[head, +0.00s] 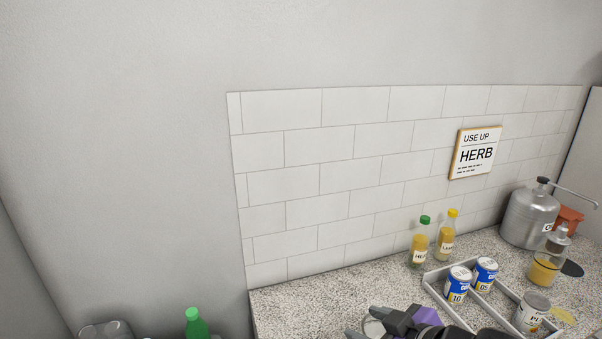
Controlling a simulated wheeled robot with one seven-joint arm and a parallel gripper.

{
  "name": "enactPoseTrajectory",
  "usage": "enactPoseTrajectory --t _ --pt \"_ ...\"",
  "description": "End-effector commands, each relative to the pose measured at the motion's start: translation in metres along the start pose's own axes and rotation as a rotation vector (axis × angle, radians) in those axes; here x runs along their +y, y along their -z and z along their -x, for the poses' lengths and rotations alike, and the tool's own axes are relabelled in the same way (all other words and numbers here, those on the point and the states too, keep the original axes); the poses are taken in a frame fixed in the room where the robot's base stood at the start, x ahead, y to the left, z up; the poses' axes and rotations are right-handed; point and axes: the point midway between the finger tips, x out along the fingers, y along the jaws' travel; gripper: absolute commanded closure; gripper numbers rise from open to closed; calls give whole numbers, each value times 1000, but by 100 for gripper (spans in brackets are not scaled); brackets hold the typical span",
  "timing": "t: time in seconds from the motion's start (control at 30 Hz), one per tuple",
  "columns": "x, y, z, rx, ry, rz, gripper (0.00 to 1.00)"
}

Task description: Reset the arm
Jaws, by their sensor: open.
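My gripper (362,322) shows at the bottom edge of the head view, dark with purple parts. It points to the left over the near left part of the speckled counter (300,300). Its jaws are apart. A pale round thing (372,327) shows between or behind the fingers, and I cannot tell what it is or whether it touches them. Most of my arm is cut off by the bottom of the picture.
A grey divided tray (433,282) holds blue-and-white cans (458,286) and a pale can (531,311). Two yellow bottles (419,245) stand behind it. A steel canister (529,218) and a glass jar (545,268) are at right. A green bottle (196,324) is at lower left.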

Motion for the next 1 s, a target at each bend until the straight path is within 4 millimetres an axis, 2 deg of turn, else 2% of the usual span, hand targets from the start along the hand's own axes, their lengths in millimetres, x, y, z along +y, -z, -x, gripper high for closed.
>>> enactPoseTrajectory --t 0.03,0.27,0.47,0.6,0.8,1.0 --pt "2 -15 5 34 -11 39 51" --pt "-16 -79 40 171 -15 176 51" --pt "-45 -140 84 242 -12 205 51" --pt "-73 -176 117 283 -18 180 51" --pt "-116 -212 162 331 -54 94 51" --pt "-157 -228 199 366 -132 -43 51"
